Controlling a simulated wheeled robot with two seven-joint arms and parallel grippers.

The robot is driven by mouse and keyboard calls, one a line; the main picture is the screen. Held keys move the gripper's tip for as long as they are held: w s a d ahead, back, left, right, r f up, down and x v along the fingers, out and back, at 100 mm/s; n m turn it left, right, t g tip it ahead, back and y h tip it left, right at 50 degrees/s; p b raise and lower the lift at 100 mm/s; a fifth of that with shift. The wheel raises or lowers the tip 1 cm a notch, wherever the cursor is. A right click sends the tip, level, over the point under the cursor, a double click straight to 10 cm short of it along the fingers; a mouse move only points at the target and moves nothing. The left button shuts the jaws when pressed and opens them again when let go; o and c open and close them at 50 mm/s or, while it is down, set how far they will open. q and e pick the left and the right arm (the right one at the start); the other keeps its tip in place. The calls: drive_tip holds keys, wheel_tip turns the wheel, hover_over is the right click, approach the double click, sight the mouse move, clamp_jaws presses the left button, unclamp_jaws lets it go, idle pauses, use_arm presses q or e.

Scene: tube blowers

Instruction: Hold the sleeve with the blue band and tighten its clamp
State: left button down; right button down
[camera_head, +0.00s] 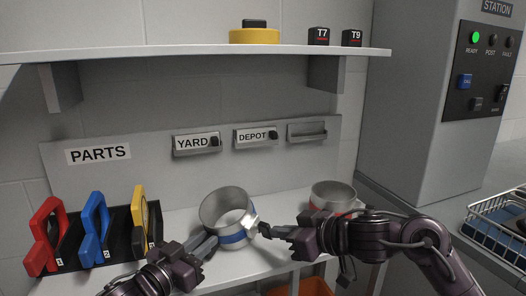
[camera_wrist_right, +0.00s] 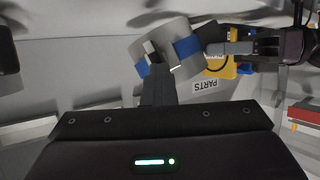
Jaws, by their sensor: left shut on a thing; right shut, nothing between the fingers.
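The grey metal sleeve with the blue band (camera_head: 228,206) stands on the white lower shelf, its open end up. The blue band (camera_head: 232,237) runs around its lower part. A pale clamp piece (camera_head: 252,218) sticks out at its right side. My left gripper (camera_head: 208,242) is shut on the sleeve's lower left side. My right gripper (camera_head: 265,230) is shut and empty, its tips close to the clamp piece; contact cannot be told. The right wrist view shows the sleeve (camera_wrist_right: 168,58) just beyond my right fingers (camera_wrist_right: 156,92), with my left gripper (camera_wrist_right: 212,48) on its right side.
A second sleeve with a red-orange band (camera_head: 333,195) stands behind my right forearm. A rack (camera_head: 118,245) with red, blue and yellow-handled tools is at left. An upper shelf (camera_head: 200,58) overhangs the back. A wire basket (camera_head: 500,225) is at far right.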

drive_tip(key=shift+s+a+f, duration=0.2)
drive_tip(key=shift+s+a, duration=0.55)
drive_tip(key=shift+s+a, duration=0.1)
drive_tip(key=shift+s+a+r, duration=0.15)
drive_tip(key=shift+s+a, duration=0.15)
drive_tip(key=shift+s, duration=0.05)
drive_tip(key=shift+w+d, duration=0.1)
drive_tip(key=shift+d, duration=0.05)
